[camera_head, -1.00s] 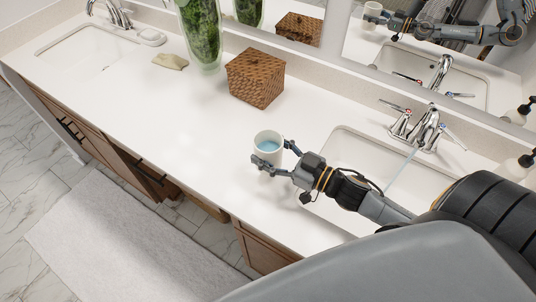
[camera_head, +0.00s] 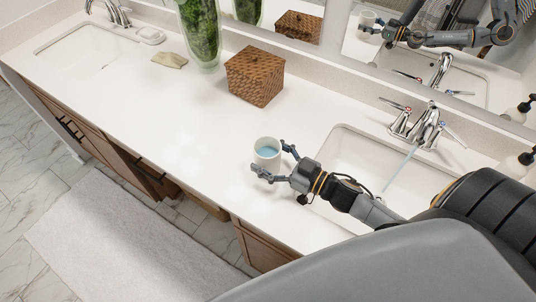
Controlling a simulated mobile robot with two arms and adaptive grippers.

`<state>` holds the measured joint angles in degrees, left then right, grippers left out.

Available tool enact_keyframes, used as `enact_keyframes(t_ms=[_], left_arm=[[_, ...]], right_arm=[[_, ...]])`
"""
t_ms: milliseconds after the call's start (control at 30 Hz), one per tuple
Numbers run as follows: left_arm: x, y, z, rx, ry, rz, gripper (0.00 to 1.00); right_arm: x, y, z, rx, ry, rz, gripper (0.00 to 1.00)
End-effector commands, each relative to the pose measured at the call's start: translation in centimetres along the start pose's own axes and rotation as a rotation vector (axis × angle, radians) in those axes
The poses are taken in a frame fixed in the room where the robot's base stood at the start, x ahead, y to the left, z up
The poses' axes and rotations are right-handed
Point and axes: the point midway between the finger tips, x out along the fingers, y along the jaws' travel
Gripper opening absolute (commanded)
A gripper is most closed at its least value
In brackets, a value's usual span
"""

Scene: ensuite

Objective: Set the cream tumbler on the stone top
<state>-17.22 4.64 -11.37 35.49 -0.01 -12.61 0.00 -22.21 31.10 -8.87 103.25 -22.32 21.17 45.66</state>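The cream tumbler (camera_head: 267,154) is upright with pale blue liquid inside. It appears to rest on the white stone top (camera_head: 190,140), left of the right sink. My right gripper (camera_head: 274,160) comes in from the right with its fingers spread. One finger is beyond the tumbler's right side and the other is in front of its lower edge. The fingers look apart from the tumbler, though contact at the far side is hard to tell. My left gripper is not in view.
A woven box (camera_head: 255,77), a glass vase with greenery (camera_head: 200,35) and a soap-like piece (camera_head: 170,60) stand behind and left. The right faucet (camera_head: 425,125) has a pale stream below it. The counter left of the tumbler is clear; its front edge is near.

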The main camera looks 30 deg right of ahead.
Motion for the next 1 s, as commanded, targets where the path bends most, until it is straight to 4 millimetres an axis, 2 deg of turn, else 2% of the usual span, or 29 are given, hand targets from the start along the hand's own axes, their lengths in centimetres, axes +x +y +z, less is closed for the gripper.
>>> enact_keyframes(t_ms=[367, 433, 567, 800, 1000], left_arm=[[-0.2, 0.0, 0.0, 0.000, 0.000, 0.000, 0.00], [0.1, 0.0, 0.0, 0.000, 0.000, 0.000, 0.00], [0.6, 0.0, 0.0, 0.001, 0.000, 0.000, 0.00], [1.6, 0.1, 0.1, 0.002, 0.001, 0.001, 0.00], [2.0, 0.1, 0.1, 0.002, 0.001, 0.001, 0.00]], right_arm=[[0.0, 0.0, -0.4, -0.001, 0.001, 0.000, 0.85], [-0.6, 0.0, -0.1, 0.001, -0.002, 0.000, 0.85], [-2.7, -0.1, 0.1, 0.001, -0.004, -0.001, 0.85], [-7.7, -0.1, 0.1, 0.001, -0.006, 0.001, 0.85], [-10.8, 0.0, -0.1, 0.001, -0.003, 0.001, 0.85]])
